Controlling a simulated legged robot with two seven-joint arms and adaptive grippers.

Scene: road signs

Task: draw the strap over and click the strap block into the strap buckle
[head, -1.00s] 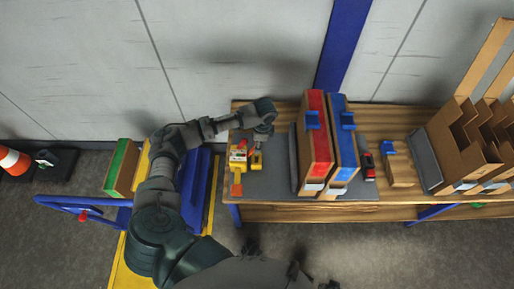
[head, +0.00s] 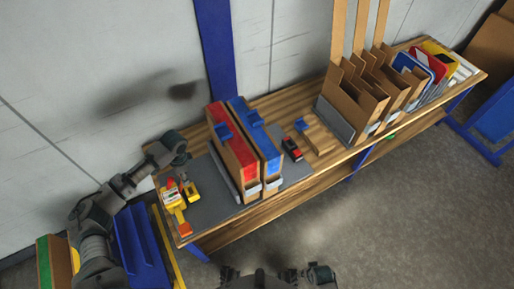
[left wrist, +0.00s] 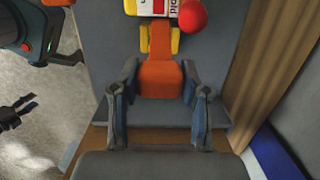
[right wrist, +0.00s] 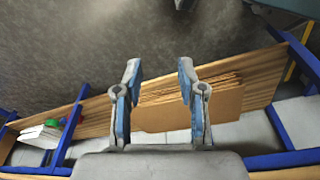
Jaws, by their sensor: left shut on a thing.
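My left gripper (left wrist: 160,88) has its fingers on both sides of an orange piece (left wrist: 160,72), shut on it; this looks like the strap block. In the head view the yellow device (head: 172,197) stands on the grey mat's left end, below my left wrist. I cannot clearly tell the strap buckle apart. My right gripper (right wrist: 160,78) is open and empty, away from the device.
Two tall cardboard boxes, red-topped (head: 236,150) and blue-topped (head: 262,140), stand right of the device on the grey mat (head: 208,212). A small red and black item (head: 292,150) and a cardboard sorter (head: 350,95) are farther right. Floor (head: 370,215) in front is clear.

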